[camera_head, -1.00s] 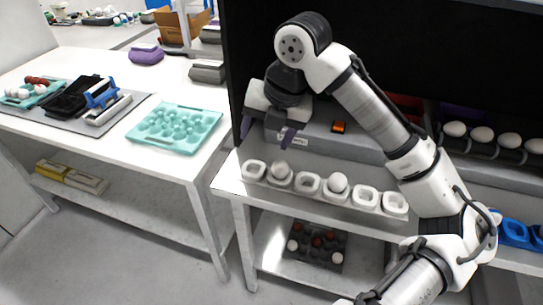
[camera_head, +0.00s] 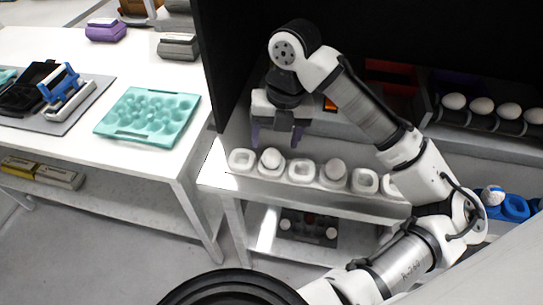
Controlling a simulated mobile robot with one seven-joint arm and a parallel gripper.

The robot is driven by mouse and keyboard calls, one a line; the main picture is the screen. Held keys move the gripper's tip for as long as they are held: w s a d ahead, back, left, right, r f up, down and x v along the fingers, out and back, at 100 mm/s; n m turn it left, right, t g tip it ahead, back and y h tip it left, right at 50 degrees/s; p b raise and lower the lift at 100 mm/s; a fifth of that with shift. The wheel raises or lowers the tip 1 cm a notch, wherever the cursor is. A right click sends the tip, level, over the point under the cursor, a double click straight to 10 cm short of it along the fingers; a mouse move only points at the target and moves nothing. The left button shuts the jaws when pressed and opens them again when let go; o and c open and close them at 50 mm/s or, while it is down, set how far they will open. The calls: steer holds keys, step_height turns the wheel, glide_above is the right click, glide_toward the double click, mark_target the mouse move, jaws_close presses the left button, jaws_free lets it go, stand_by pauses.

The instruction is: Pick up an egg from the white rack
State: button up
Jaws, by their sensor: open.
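The white rack (camera_head: 242,163) is a row of several cups on the front of the grey bench. My gripper (camera_head: 275,143) is open and empty, pointing down above and just behind the left end of the rack. Its purple-grey fingertips are close to the left egg. I cannot tell whether they touch it. My arm hides the right end of the rack.
Several white eggs (camera_head: 481,106) lie on a dark roller row at the back right. A blue rack (camera_head: 514,207) holds a white egg at the right. A dark egg tray (camera_head: 308,228) is on the lower shelf. A teal tray (camera_head: 150,114) lies on the left table.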

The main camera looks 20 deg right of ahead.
mark_target(273, 152)
steer(key=shift+w+a+f+p, duration=0.1)
steer(key=shift+f+p, duration=0.15)
steer(key=shift+f, duration=0.7)
steer(key=shift+s+a+f+p, duration=0.1)
steer(key=shift+f+p, duration=0.15)
steer(key=shift+f, duration=0.65)
steer(key=shift+w+a+f+p, duration=0.1)
steer(key=shift+f+p, duration=0.15)
steer(key=shift+f, duration=0.7)
steer(key=c, duration=0.7)
